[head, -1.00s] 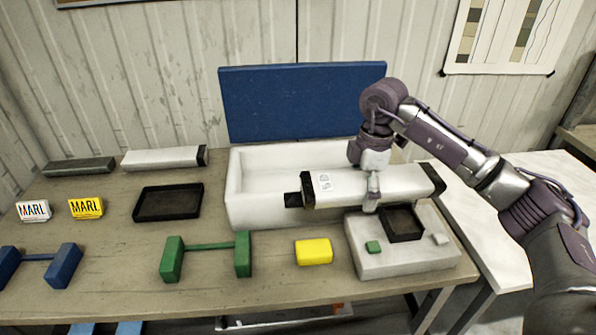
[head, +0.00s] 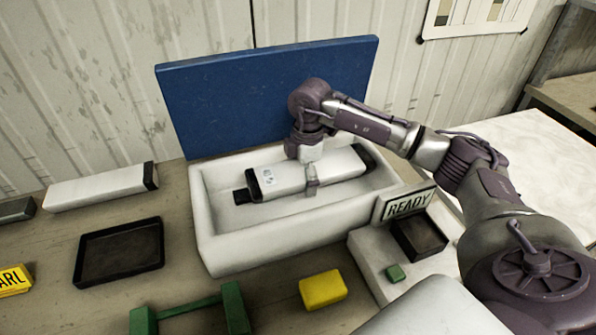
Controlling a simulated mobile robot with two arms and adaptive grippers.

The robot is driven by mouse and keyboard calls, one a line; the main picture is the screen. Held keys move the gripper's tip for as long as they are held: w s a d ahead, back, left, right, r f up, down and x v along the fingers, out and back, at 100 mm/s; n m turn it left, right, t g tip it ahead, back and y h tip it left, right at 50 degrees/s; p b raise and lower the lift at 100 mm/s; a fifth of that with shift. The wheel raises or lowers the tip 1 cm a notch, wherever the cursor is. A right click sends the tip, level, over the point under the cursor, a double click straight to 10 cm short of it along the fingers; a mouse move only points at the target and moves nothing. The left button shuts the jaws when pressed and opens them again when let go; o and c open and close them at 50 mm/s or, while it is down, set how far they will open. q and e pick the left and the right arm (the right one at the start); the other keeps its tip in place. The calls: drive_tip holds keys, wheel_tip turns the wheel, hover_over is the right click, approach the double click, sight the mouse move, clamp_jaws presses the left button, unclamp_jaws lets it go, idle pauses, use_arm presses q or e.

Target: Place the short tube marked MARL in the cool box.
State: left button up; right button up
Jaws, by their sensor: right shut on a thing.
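The white tube (head: 285,180) has black end caps and a small marking on its left end that I cannot read. My right gripper (head: 312,186) is shut around the middle of the tube. The tube lies lengthwise within the walls of the open white cool box (head: 225,243); I cannot tell whether it touches the floor. The blue lid (head: 265,90) stands up behind the box. My left gripper is not in view.
A "READY" sign (head: 408,204) shows at the box's right front corner, by a pale block with a dark tray (head: 420,237). A yellow block (head: 322,289) and green stand (head: 236,308) are in front. Another white tube (head: 100,186), a black tray (head: 120,252) and a yellow label (head: 14,280) lie left.

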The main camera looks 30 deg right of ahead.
sight(302, 201)
drive_tip(key=shift+f, duration=0.9)
drive_tip(key=shift+w+f+p, duration=0.1)
drive_tip(key=shift+f+p, duration=0.25)
drive_tip(key=shift+f, duration=0.55)
wheel_tip(302, 201, down, 2)
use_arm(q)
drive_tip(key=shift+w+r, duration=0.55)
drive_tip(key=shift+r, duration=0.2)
use_arm(e)
drive_tip(key=shift+f, duration=0.15)
drive_tip(key=o, duration=1.5)
drive_tip(key=shift+f, duration=0.2)
drive_tip(key=shift+c, duration=0.2)
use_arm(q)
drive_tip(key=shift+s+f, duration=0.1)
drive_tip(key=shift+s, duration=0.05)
